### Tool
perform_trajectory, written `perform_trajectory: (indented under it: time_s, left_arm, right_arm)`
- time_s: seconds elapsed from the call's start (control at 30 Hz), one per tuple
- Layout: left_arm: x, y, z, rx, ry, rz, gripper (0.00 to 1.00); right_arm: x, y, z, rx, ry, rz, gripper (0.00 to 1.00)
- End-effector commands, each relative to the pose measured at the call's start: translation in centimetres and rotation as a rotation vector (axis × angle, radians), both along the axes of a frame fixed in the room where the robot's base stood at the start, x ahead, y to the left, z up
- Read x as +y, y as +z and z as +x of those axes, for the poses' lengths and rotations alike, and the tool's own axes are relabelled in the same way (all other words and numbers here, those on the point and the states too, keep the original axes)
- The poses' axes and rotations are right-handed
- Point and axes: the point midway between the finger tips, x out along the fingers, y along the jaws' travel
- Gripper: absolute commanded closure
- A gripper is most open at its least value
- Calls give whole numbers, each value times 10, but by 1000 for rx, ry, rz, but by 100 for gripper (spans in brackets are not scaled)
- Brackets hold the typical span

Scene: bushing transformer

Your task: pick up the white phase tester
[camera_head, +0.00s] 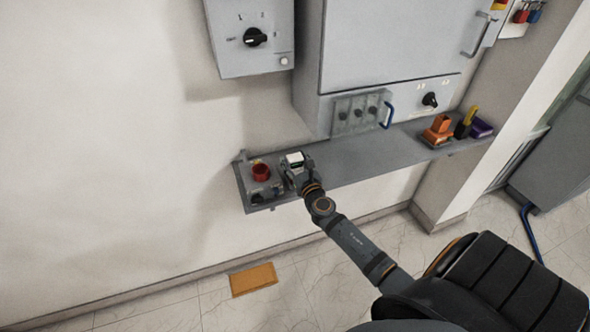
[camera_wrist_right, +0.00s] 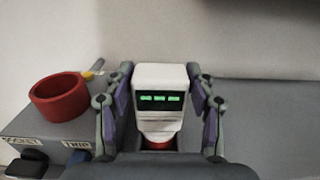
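The white phase tester (camera_wrist_right: 160,85) stands upright in the right wrist view, with a lit green display on its face. Its red-orange lower part sits in an opening of the shelf unit. My right gripper (camera_wrist_right: 160,72) has one finger on each side of the tester, and the purple pads show with narrow gaps beside the body. No firm contact shows. In the head view the tester's white top (camera_head: 295,158) shows at my right gripper (camera_head: 297,171), over the left part of the shelf. My left gripper is not in view.
A red ring (camera_wrist_right: 60,99) on a grey box (camera_wrist_right: 40,130) stands close left of the gripper. The grey shelf (camera_head: 370,155) is clear to the right, up to an orange tool (camera_head: 438,130). A cabinet (camera_head: 385,45) hangs above.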

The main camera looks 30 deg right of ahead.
Motion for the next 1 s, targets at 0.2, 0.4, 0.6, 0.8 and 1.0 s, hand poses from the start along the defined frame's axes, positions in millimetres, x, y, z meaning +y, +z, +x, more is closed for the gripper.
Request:
perform_trajectory:
  time_s: [0.2, 0.4, 0.6, 0.8, 1.0]
  left_arm:
    - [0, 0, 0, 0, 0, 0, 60]
    - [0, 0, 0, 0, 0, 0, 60]
    - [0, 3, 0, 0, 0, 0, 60]
    - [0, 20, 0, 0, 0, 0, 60]
    - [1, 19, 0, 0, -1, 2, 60]
  right_arm:
    - [0, 0, 0, 0, 0, 0, 79]
    - [0, 0, 0, -1, 0, 0, 91]
    - [0, 5, 0, -1, 0, -1, 91]
    - [0, 29, 0, -3, 0, 0, 91]
    - [5, 33, -23, 3, 1, -3, 92]
